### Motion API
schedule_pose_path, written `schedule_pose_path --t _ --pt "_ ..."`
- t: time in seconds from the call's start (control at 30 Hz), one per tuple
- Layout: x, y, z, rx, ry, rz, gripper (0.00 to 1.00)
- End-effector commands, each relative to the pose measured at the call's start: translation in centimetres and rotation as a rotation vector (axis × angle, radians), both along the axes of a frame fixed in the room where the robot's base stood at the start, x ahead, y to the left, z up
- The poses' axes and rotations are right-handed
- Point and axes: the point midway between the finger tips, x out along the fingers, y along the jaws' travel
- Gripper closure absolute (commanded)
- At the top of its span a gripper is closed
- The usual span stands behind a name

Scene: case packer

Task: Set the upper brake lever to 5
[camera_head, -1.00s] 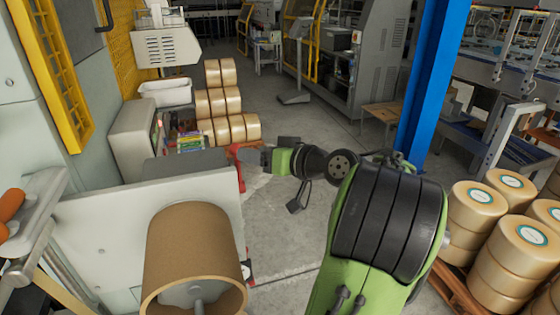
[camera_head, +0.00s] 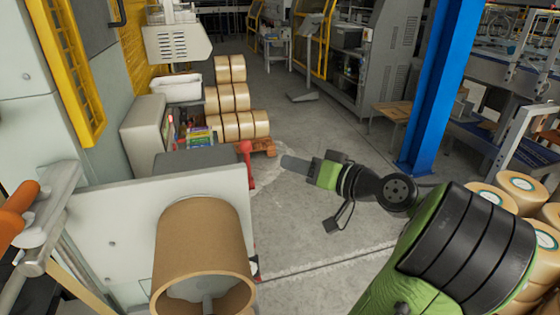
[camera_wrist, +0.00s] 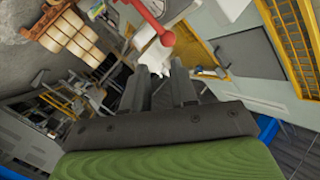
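A red lever (camera_head: 246,165) with a round knob stands upright at the right end of the pale machine panel in the head view. In the wrist view, a red lever with a ball end (camera_wrist: 166,38) lies just beyond the fingertips, with a round dial (camera_wrist: 152,8) behind it. I cannot read any number on the dial. My gripper (camera_head: 286,161) is to the right of the lever and apart from it in the head view. In the wrist view, my gripper (camera_wrist: 162,80) has its two dark fingers apart with nothing between them.
A brown cardboard roll (camera_head: 203,245) sits on a spindle in front of the pale panel (camera_head: 110,222). An orange-handled part (camera_head: 18,212) is at the left edge. Tape rolls (camera_head: 238,125) are stacked behind. A blue post (camera_head: 436,85) stands at the right. Floor right of the lever is clear.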

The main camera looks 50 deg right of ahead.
Motion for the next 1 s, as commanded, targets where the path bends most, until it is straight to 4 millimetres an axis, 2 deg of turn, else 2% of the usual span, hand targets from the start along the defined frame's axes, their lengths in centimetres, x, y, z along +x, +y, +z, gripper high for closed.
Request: schedule_pose_path --t 0.03,0.1,0.17,0.3,0.43,0.53,0.67,1.0 --pt "-0.2 -0.5 -3.3 0.147 -0.056 -0.029 0.82" --pt "-0.3 -0.5 -5.3 0.352 -0.14 -0.056 0.92" --pt "-0.6 -0.1 -6.3 0.504 -0.206 -0.067 1.0" --pt "-1.8 1.4 -6.4 0.744 -0.332 -0.062 1.0" --pt "-2.5 2.4 -5.7 0.828 -0.381 -0.053 1.0" --pt "-2.2 2.6 -5.2 0.841 -0.386 -0.048 1.0" --pt "-0.2 2.5 -4.7 0.838 -0.382 -0.044 1.0" --pt "7.2 1.8 -2.8 0.835 -0.383 -0.042 1.0"
